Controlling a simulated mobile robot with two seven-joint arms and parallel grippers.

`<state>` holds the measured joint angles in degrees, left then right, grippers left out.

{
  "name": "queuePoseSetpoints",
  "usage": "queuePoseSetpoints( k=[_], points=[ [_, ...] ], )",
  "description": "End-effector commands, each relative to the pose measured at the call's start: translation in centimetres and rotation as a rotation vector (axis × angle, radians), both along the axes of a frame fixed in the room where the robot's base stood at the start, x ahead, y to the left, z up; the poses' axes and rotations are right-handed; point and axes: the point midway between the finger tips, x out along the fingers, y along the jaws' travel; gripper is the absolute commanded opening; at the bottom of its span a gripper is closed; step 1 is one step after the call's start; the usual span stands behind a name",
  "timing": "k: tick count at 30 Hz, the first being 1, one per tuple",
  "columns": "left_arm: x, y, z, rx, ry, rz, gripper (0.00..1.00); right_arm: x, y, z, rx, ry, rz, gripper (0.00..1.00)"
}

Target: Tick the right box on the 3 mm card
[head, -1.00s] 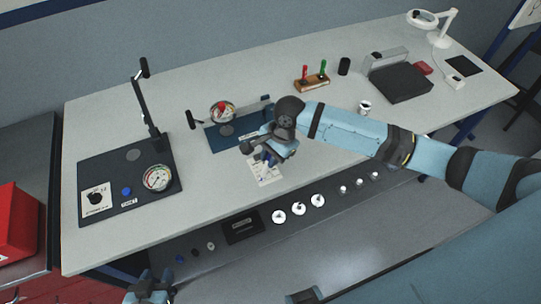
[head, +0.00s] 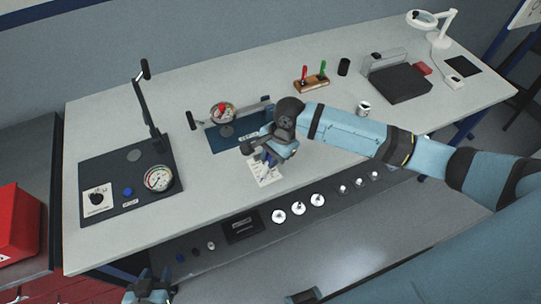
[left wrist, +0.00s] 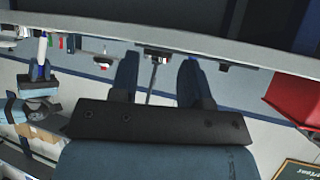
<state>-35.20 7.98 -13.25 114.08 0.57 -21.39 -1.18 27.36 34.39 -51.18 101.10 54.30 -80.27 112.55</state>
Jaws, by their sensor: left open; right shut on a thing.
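The white card (head: 265,175) lies on the bench near its front edge, below my right gripper; its print is too small to read, and its upper part is covered. My right gripper (head: 264,157) is shut on a pen, of which a bit of blue shows in the head view. In the left wrist view the pen (left wrist: 42,50) shows white and blue at the left. I cannot tell whether its tip touches the card. My left gripper (head: 151,285) is open and empty, low in front of the bench; its fingers also show in the left wrist view (left wrist: 160,80).
A wooden stand (head: 312,85) holds a red and a green pen. A blue plate with a fixture (head: 228,137) lies behind the card. A dark gauge base (head: 130,185) stands at the left. Several round parts line the front strip.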

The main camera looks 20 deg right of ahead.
Motion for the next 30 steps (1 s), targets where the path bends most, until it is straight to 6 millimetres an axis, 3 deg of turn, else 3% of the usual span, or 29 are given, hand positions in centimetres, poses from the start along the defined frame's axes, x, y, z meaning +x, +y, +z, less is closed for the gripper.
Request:
queuePoseSetpoints(
  k=[3, 19, 30],
  points=[
    [0.1, 0.3, 1.6, 0.003, -0.005, 0.005, 0.43, 0.0, 0.0, 1.4, 0.002, -0.001, 0.000, 0.00],
    [-0.5, 0.8, 5.8, 0.003, 0.006, 0.030, 0.43, 0.0, 0.1, 4.9, 0.003, -0.001, 0.001, 0.00],
    [-0.6, 0.7, 4.9, -0.014, 0.024, 0.053, 0.43, 0.1, 0.1, 6.8, 0.003, -0.003, 0.000, 0.00]
  ],
)
